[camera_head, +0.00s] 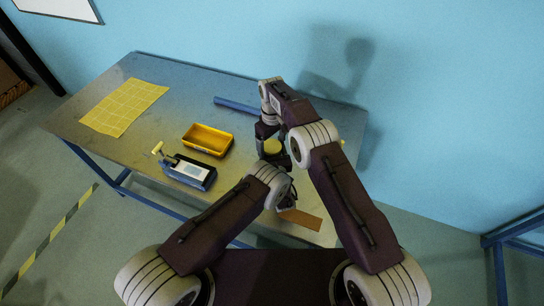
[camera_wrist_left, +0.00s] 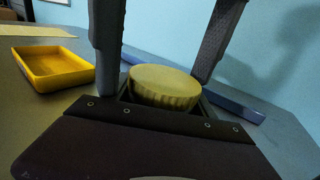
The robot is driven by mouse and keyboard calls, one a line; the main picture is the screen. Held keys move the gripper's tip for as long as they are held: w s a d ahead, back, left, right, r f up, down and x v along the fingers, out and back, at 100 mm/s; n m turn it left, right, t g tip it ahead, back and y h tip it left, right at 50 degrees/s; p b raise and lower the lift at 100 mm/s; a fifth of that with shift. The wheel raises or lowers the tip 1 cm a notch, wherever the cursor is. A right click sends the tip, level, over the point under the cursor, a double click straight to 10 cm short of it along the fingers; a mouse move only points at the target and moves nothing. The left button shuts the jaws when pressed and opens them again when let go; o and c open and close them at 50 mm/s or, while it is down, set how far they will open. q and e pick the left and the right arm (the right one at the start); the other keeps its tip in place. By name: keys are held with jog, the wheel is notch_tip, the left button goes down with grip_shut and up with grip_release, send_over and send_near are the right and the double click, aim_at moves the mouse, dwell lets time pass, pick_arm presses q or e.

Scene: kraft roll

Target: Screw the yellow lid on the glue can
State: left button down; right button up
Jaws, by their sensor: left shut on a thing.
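The round yellow lid (camera_head: 272,146) has ribbed sides and lies level above the can's place; it also shows in the left wrist view (camera_wrist_left: 164,82). The glue can below it is hidden by my left gripper, so I cannot tell whether the lid is seated. My left gripper (camera_head: 282,184) comes in low from the front and is shut on the can. My right gripper (camera_head: 270,132) reaches down from above at the lid. Two grey fingers stand on either side of the lid in the left wrist view; whether they touch it is unclear.
A yellow tray (camera_head: 187,141) stands left of the grippers, with a dark boxy tool (camera_head: 205,184) in front of it. A yellow gridded sheet (camera_head: 123,107) lies at the table's left. A blue bar (camera_head: 236,105) lies behind. A brown piece (camera_head: 302,220) lies at the front edge.

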aim_at(272, 154)
notch_tip(272, 154, up, 8)
jog(key=shift+f, duration=0.2)
dwell(0.3)
pick_arm(q)
jog(key=shift+c, duration=1.2)
grip_release()
jog(key=s, duration=0.3)
jog(key=s+d, duration=0.1)
jog(key=s, duration=0.5)
jog(key=shift+d+b, duration=0.4)
pick_arm(e)
jog(key=shift+f, duration=0.45)
pick_arm(q)
jog(key=shift+f, duration=0.1)
pick_arm(e)
jog(key=shift+f, duration=0.1)
